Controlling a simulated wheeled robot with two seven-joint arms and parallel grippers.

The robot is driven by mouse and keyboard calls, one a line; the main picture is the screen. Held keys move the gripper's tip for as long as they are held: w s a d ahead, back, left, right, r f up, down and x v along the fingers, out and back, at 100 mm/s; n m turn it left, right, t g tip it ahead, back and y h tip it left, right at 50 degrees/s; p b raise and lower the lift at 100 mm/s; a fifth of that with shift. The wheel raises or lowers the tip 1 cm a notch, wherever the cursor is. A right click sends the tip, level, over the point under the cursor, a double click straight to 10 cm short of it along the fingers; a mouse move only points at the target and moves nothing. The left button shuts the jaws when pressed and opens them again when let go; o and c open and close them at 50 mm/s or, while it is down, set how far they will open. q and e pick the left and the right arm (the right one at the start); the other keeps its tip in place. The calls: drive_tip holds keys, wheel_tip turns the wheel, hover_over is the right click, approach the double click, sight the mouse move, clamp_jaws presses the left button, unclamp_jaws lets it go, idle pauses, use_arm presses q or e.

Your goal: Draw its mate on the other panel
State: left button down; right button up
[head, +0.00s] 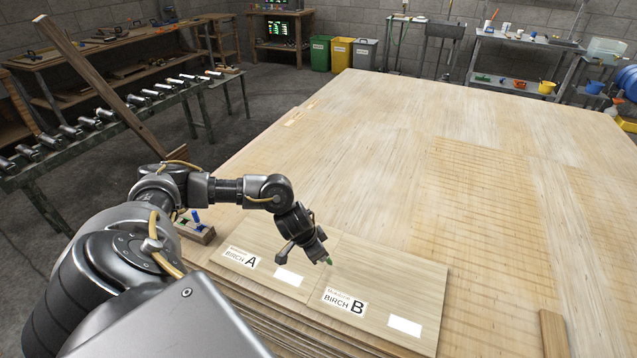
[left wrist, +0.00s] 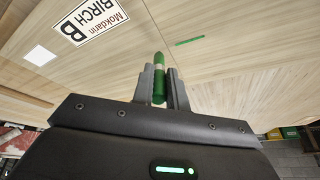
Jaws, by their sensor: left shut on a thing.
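Panel A (head: 238,273), labelled BIRCH A, and panel B (head: 385,268), labelled BIRCH B, lie side by side on stacks of pale veneer. My left gripper (head: 322,254) is shut on a green marker (head: 329,262) above the panels, close to the seam between them. In the left wrist view the marker (left wrist: 159,78) stands between the fingers (left wrist: 160,88). A short green line (left wrist: 190,40) lies on the panel across the seam from the BIRCH B label (left wrist: 92,20). My arm hides that line in the head view. I cannot tell whether the marker tip touches wood. My right gripper is out of view.
A wooden block (head: 197,234) with a blue pen stands left of panel A. A large pale wooden table (head: 400,130) spreads behind the panels, mostly clear. A dark wooden strip (head: 553,335) lies at the front right. Blank white labels (head: 405,327) sit on both panels.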

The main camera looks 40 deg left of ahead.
use_arm(q)
drive_tip(key=shift+f, duration=0.55)
idle(0.6)
drive_tip(key=shift+d, duration=0.15)
drive_tip(key=shift+w+d+p, duration=0.3)
drive_tip(key=shift+d+p, duration=0.25)
drive_tip(key=shift+d, duration=0.25)
drive_tip(key=shift+w+d, duration=0.1)
drive_tip(key=shift+d, duration=0.15)
drive_tip(key=shift+d, duration=0.15)
drive_tip(key=shift+w+d+p, duration=0.2)
drive_tip(key=shift+d+p, duration=0.3)
drive_tip(key=shift+w+d+p, duration=0.2)
drive_tip(key=shift+d+p, duration=0.25)
drive_tip(key=shift+d, duration=0.05)
drive_tip(key=shift+r, duration=0.1)
